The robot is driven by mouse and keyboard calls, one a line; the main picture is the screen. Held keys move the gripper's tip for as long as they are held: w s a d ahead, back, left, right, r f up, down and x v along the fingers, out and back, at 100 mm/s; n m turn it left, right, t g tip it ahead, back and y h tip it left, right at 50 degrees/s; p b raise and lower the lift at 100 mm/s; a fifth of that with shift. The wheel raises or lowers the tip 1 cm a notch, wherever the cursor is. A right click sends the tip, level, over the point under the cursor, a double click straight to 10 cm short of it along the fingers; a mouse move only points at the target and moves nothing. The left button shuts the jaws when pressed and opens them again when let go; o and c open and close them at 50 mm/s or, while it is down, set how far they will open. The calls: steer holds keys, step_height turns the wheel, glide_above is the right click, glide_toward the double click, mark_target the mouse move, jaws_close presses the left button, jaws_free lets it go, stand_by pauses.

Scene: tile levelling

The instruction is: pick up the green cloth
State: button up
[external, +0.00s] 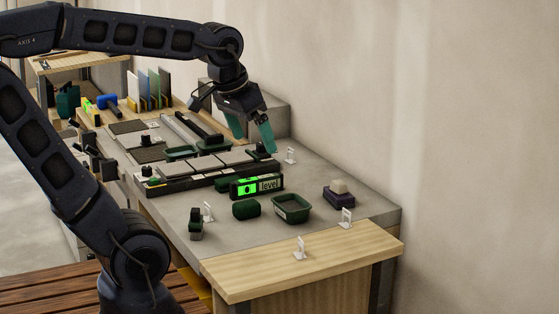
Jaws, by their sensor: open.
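A dark green, rounded, folded-looking bundle (246,209) lies on the grey worktop near its front; it looks like the green cloth, though its texture is too small to be sure. It sits just left of a green tray (292,208), apart from it.
A level with a lit green display (257,187) stands just behind the bundle. A row of grey tiles (205,171) lies behind it. A dark block with a beige top (339,193) is at right. Small white upright clips stand around. The wall borders the worktop at right.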

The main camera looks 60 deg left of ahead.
steer(key=w+a+n+g, duration=0.1)
steer(key=w+a+n, duration=0.3)
steer(key=w+a, duration=0.5)
steer(key=n+g, duration=0.3)
steer(key=n, duration=0.9)
glide_above(229, 179)
steer(key=f, duration=2.5)
steer(key=shift+s+d+f, duration=0.1)
steer(key=shift+s+f, duration=0.2)
steer(key=shift+s, duration=0.05)
steer(key=shift+w+f, duration=0.15)
steer(key=shift+f, duration=1.2)
steer(key=shift+w+f, duration=0.15)
steer(key=shift+f, duration=1.15)
steer(key=c, duration=1.1)
